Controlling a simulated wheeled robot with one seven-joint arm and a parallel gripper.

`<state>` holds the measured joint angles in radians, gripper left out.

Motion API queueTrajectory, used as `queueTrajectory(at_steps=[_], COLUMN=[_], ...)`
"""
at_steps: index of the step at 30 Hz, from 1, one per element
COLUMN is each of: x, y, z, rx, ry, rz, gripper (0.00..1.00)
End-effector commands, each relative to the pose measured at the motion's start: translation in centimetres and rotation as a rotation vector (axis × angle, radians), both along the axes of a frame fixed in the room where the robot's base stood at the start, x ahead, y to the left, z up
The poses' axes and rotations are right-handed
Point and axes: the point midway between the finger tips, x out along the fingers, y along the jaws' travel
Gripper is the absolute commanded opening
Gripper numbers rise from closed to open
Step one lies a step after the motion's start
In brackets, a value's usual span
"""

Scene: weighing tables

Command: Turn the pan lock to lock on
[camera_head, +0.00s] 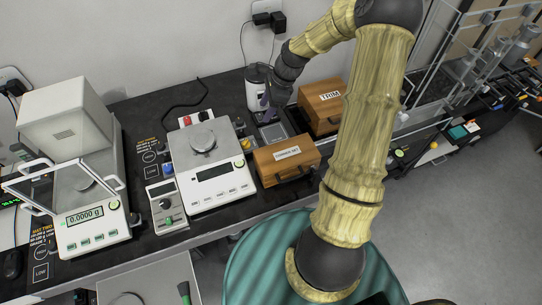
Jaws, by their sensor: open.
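A balance (209,168) with a round metal pan (201,138) stands in the middle of the dark table. A small grey control box (166,206) sits at its front left, with a dark round knob (164,204) and a green-tipped switch (168,221). Which of these is the pan lock, and its setting, I cannot tell from the small print. My gripper (268,112) is at the back of the table, behind and right of the balance and well away from the control box. It is open; its fingertips are small and partly obscured here.
A second balance (92,232) with a glass draft shield stands left, reading 0.0000 g. Wooden boxes, one labelled TRIM (322,107) and one nearer (286,160), stand right of the middle balance. Coloured knobs flank its pan. My arm crosses the right of the view.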

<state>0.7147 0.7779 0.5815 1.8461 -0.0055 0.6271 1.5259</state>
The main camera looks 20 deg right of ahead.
Motion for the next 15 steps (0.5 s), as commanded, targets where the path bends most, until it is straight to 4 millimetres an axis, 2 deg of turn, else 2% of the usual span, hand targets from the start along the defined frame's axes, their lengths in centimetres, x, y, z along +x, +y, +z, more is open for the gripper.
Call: queueTrajectory(at_steps=[15], x=[-5.0], y=[3.3], z=[1.3], rx=[-0.218], ry=[-0.135], rz=[0.534], gripper=[0.52])
